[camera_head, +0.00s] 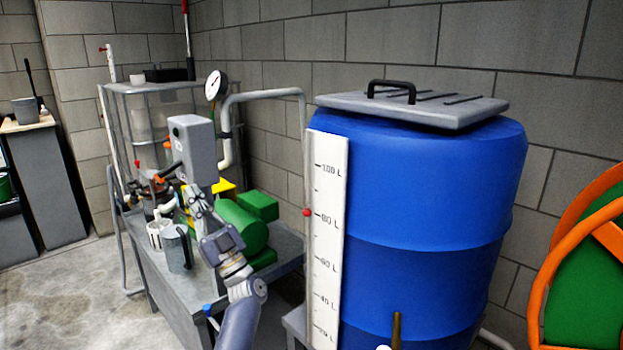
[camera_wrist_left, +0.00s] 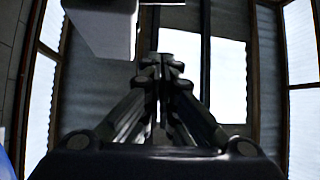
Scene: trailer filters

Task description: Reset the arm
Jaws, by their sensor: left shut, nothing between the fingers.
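My left arm comes in from the bottom of the head view and reaches up over the grey metal table. My left gripper (camera_head: 197,200) is in front of the grey box, near its lower part. In the left wrist view the two fingers of the left gripper (camera_wrist_left: 163,62) meet in the middle, shut with nothing between them. I cannot tell from the head view whether the gripper touches the box. My right gripper is not in view.
The grey box (camera_head: 193,148) stands beside a green pump (camera_head: 240,226) on the table (camera_head: 190,294). A blue barrel (camera_head: 430,200) with a level board (camera_head: 326,240) is right of my arm.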

